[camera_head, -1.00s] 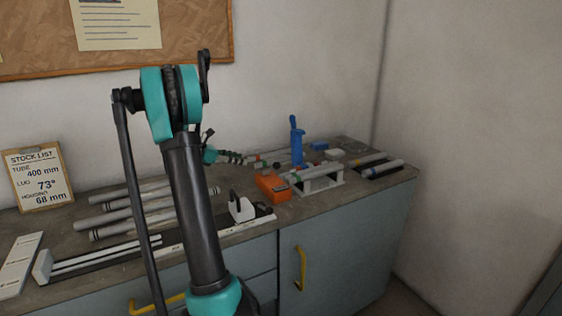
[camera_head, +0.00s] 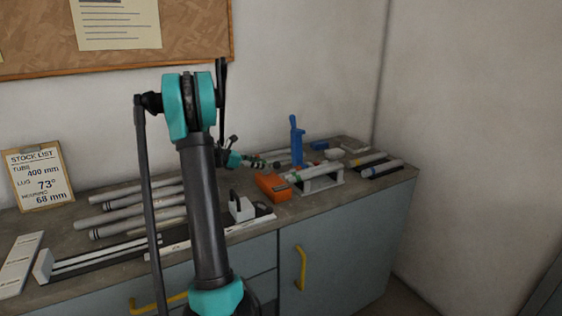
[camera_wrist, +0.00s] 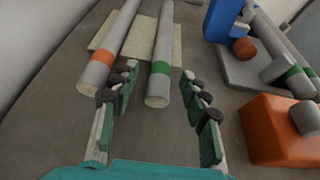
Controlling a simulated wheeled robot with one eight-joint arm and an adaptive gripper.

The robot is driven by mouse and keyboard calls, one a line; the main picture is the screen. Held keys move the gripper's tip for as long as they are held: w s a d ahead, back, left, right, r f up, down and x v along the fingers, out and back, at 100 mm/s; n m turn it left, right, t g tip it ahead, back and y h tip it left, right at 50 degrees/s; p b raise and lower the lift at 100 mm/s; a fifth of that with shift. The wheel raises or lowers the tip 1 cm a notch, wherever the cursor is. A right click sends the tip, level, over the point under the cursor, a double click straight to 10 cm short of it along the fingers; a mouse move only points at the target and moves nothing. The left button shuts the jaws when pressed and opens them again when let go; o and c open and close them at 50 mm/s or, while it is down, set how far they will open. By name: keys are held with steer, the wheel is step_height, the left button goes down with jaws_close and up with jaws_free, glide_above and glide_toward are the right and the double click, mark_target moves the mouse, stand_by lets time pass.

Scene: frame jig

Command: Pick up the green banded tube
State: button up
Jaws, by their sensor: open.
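A grey tube with a green band (camera_wrist: 162,66) lies lengthwise in the wrist view, its near end between the fingers of my gripper (camera_wrist: 159,73). The gripper is open, one finger on each side of this tube; I cannot tell how high the fingers are above it. A grey tube with an orange band (camera_wrist: 103,58) lies just left, close to the left finger. Both tubes lie across a pale flat block (camera_wrist: 143,38). In the head view my gripper (camera_head: 262,164) is small at the back of the bench, and the tubes by it are hard to make out.
An orange box (camera_wrist: 280,130) stands right of the right finger, also in the head view (camera_head: 272,187). A blue upright clamp (camera_head: 296,140) stands nearby. Another green-banded tube (camera_wrist: 286,60) lies at the far right. Several grey tubes (camera_head: 125,213) lie on the bench's left.

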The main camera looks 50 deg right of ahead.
jaws_close()
stand_by(0.3)
